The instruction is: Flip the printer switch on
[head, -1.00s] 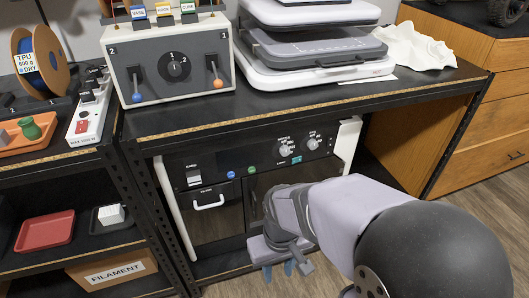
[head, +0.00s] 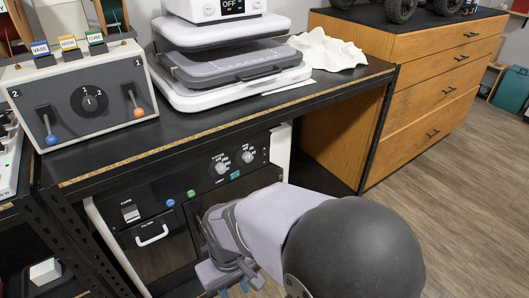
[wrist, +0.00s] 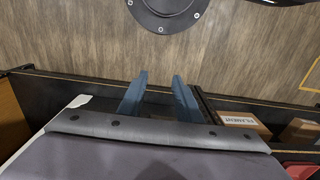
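No switch is plainly marked as the printer's. A grey control box (head: 85,92) on the bench has a central dial, a blue-tipped lever (head: 48,130) and an orange-tipped lever (head: 134,100); tabs on top read VASE, HOOK and CUBE. A white power strip (head: 8,165) is cut by the left edge. A black-fronted machine under the bench has a light rocker switch (head: 130,212), knobs and blue and green buttons. My gripper (head: 235,287) is low in front of this machine, away from the switches. In the wrist view its blue fingers (wrist: 158,92) are apart and empty.
A white-and-grey press (head: 240,65) with a display reading OFF stands on the bench beside a crumpled white cloth (head: 328,50). The bench's front edge (head: 220,125) overhangs the machine. Wooden drawers (head: 430,75) stand at right. The floor (head: 460,190) there is clear.

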